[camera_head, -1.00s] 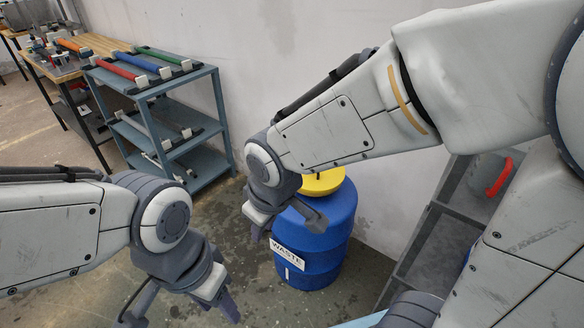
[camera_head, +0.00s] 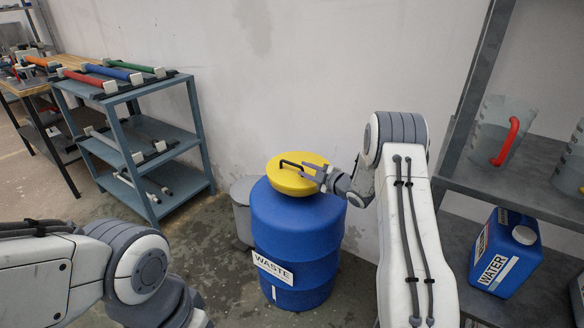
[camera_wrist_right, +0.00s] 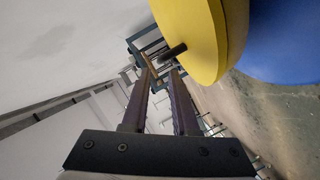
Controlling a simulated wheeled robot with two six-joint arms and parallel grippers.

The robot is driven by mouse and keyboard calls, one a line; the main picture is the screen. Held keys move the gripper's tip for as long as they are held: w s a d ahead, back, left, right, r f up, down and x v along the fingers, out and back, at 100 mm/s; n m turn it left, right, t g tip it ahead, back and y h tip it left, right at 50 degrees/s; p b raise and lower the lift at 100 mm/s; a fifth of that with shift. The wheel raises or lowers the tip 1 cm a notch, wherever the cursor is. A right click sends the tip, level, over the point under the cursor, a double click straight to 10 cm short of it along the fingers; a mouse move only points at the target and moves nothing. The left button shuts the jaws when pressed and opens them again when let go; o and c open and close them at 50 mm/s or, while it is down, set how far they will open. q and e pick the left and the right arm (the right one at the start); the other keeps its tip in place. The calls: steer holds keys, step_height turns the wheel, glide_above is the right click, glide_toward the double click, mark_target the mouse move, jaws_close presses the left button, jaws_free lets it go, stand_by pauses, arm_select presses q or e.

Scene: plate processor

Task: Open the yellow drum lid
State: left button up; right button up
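The yellow drum lid (camera_head: 284,181) sits on top of the blue drum (camera_head: 299,232) labelled WASTE, and a dark bar handle (camera_head: 297,163) stands on it. My right gripper (camera_head: 308,174) reaches in from the right, over the lid's right side, with its fingers close to the handle. In the right wrist view the two fingers (camera_wrist_right: 161,72) are apart with a gap between them. The yellow lid (camera_wrist_right: 212,35) fills the upper right there, and the dark handle (camera_wrist_right: 173,50) shows near the right fingertip. I cannot tell whether they touch. My left gripper (camera_head: 197,318) is at the bottom edge, its fingertips cut off.
A grey bin (camera_head: 243,206) stands behind the drum on the left. A blue-grey shelf cart (camera_head: 150,130) holds coloured bars. At right a grey rack (camera_head: 548,180) holds a jug with a red handle (camera_head: 497,137) and a blue WATER container (camera_head: 506,252). A wall is behind the drum.

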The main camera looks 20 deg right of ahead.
mark_target(295, 165)
steer(key=x, duration=0.7)
steer(key=shift+w+a+f, duration=0.15)
steer(key=shift+w, duration=0.2)
steer(key=shift+c, duration=0.4)
jaws_close()
stand_by(0.6)
